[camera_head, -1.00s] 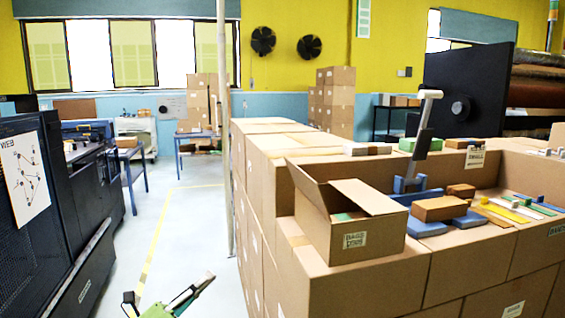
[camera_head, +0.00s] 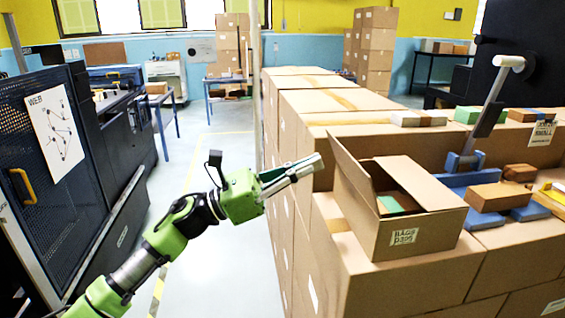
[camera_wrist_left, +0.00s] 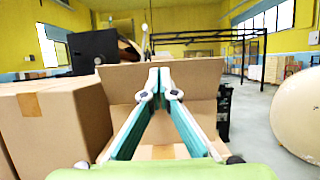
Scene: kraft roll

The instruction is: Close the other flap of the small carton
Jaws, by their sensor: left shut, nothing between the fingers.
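The small carton (camera_head: 414,240) sits on the stacked boxes, with a label on its front. Its left flap (camera_head: 350,173) stands up and leans outward. Its right flap (camera_head: 430,184) lies tilted over part of the opening. A green item and a brown item show inside. My left gripper (camera_head: 318,163) is shut and empty, just left of the raised flap. In the left wrist view, the fingertips (camera_wrist_left: 160,82) meet in front of an upright cardboard panel (camera_wrist_left: 203,78). I cannot tell whether they touch it. My right gripper is not in view.
Large stacked boxes (camera_head: 330,90) stand behind and beneath the carton. A blue stand with a grey upright handle (camera_head: 490,105) is right of it, near brown and blue blocks (camera_head: 497,196). A dark machine (camera_head: 60,150) stands at left, with free floor between.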

